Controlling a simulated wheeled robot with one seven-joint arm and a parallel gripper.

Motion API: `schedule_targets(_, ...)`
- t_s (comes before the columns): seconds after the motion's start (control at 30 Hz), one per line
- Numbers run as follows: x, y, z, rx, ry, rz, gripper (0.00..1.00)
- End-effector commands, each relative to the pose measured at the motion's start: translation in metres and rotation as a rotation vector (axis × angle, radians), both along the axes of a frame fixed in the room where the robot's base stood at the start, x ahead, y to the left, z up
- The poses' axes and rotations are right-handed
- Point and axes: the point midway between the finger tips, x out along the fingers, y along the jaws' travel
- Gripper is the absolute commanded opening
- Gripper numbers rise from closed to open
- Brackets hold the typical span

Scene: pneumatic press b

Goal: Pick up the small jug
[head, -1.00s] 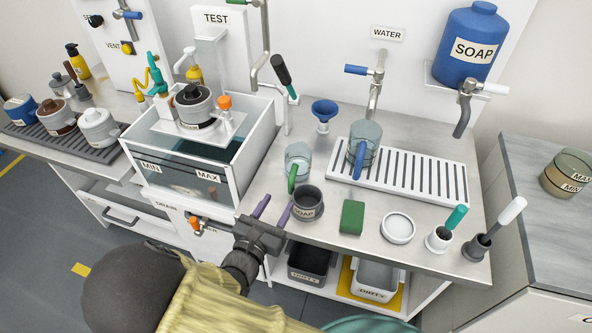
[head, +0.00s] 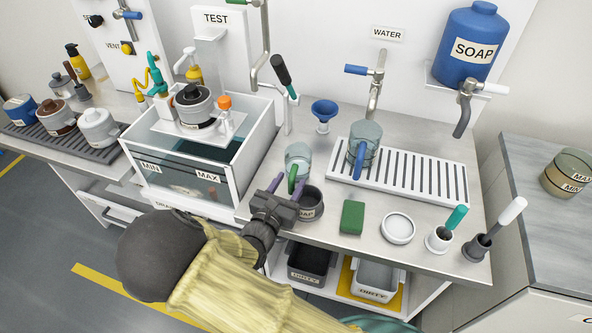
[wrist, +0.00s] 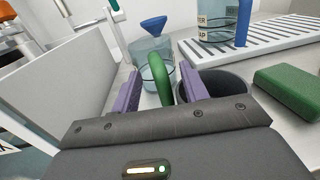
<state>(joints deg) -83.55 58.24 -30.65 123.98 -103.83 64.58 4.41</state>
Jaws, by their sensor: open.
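The small jug (head: 298,158) is clear, with a green handle (head: 292,178) facing my side. It stands upright on the counter, left of the drain rack. My gripper (head: 287,187) is open, its purple fingers pointing at the jug from the front. In the wrist view the green handle (wrist: 161,78) shows between the two fingers (wrist: 160,85), with a gap on each side; I cannot tell how deep it sits between them. The jug's clear body (wrist: 152,50) is beyond the fingers.
A dark SOAP cup (head: 308,207) stands close to the right of my gripper. The glass tank (head: 180,180) is to the left. A blue funnel (head: 325,110) stands behind the jug. A larger blue-handled jug (head: 364,145) is on the white rack (head: 425,185). A green sponge (head: 352,217) lies at right.

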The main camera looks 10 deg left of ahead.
Motion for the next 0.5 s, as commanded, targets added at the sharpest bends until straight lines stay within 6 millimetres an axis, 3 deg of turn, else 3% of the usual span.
schedule_targets(0.5, 0.0007, 0.0000, 0.0000, 0.000, 0.000, 0.001, 0.44)
